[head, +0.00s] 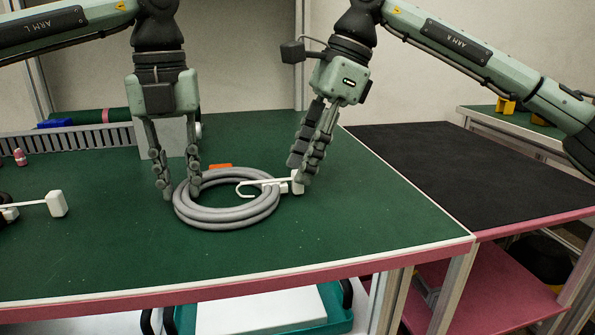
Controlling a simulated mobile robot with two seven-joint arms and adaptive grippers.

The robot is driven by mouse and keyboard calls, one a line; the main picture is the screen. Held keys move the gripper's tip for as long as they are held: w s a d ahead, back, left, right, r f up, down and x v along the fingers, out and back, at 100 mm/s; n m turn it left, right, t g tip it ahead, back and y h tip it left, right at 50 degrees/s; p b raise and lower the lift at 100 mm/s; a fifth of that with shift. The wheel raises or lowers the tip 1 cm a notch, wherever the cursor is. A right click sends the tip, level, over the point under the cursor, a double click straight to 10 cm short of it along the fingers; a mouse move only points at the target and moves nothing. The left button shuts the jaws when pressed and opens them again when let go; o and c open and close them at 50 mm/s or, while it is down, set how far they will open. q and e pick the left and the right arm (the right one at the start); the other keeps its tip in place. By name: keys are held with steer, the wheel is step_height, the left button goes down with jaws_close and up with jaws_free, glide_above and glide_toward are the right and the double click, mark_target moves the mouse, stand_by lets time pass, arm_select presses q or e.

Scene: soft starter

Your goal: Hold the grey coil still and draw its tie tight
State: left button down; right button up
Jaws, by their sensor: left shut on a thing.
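The grey coil (225,218) lies flat on the green bench top. Its white tie (268,182) crosses the coil's back right side, with a curved free end over the coil's middle and a block-shaped end at the right. My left gripper (179,193) points down at the coil's left side and is shut on it, one finger outside the ring and one at its inner side. My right gripper (301,174) is tilted, with its fingertips at the tie's block end. The fingers overlap in this view, so whether they grip the block is unclear.
Another white tie (40,205) lies at the left edge by a dark coil (4,208). An orange piece (220,167) lies behind the grey coil. A grey slotted rail (80,140) and a pale block stand at the back. The bench front is clear. A black-topped table (450,170) adjoins at right.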

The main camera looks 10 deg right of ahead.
steer(key=shift+x, duration=1.25)
jaws_close()
